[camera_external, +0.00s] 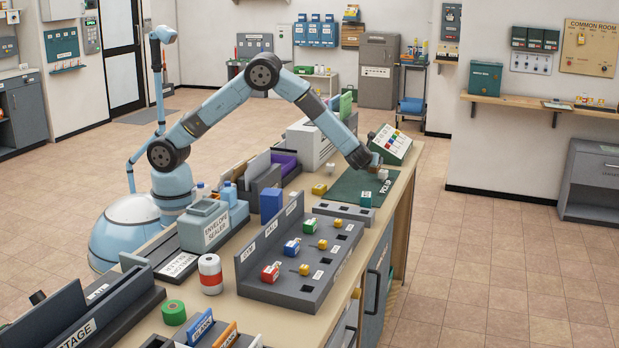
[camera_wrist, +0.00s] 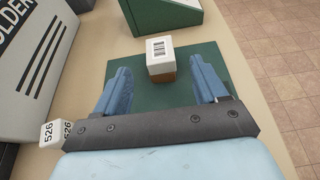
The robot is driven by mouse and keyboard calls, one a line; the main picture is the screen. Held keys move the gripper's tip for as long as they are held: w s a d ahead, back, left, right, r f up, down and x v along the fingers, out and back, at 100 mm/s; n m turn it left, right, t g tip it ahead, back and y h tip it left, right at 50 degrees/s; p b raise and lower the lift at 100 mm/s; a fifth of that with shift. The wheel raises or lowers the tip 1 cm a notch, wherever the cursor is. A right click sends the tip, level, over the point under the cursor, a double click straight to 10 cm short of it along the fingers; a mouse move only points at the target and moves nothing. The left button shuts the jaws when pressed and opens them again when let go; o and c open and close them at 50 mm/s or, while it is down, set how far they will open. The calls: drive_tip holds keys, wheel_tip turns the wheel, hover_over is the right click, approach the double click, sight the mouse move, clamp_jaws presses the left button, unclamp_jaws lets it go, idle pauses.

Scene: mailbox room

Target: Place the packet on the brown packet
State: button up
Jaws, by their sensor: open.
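In the wrist view a white packet (camera_wrist: 158,48) with a barcode rests on top of a brown packet (camera_wrist: 162,77), roughly squared up with it. The brown packet sits on the green mat (camera_wrist: 225,98); only a strip of it shows below the white one. My gripper (camera_wrist: 159,66) is open, its two blue fingers apart at either side of the stack. A visible gap lies between each finger and the packets. In the external view my gripper (camera_external: 368,163) is low over the far end of the mat; the stack is hard to make out there.
A green sloped stand (camera_wrist: 165,15) is just beyond the stack. A grey holder box (camera_wrist: 35,50) and a white cube marked 526 (camera_wrist: 50,134) are at the left. A grey sorting rack (camera_external: 300,285) with small coloured blocks stands nearer the external camera. The counter edge is at the right.

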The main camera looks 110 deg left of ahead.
drive_tip(key=v, duration=0.5)
drive_tip(key=shift+d+r, duration=0.1)
drive_tip(key=shift+d, duration=0.2)
drive_tip(key=s+d+r+n+h, duration=0.3)
drive_tip(key=s+d+r+n, duration=0.2)
drive_tip(key=s+d+r, duration=0.35)
drive_tip(key=s+d+r+n+h, duration=0.3)
drive_tip(key=s+d+r+n, duration=0.2)
drive_tip(key=s+r, duration=0.6)
drive_tip(key=s+d+r+n+t+h, duration=0.1)
drive_tip(key=s+d+n+t+h, duration=0.1)
drive_tip(key=s+d, duration=0.4)
drive_tip(key=s+d+r+n+t+h, duration=0.1)
drive_tip(key=s+d+n+h, duration=0.2)
drive_tip(key=s, duration=0.9)
drive_tip(key=s+d+n+t+h, duration=0.2)
drive_tip(key=s+d+n, duration=0.1)
drive_tip(key=s+d, duration=0.6)
drive_tip(key=shift+r+t, duration=0.3)
drive_tip(key=shift+r, duration=0.1)
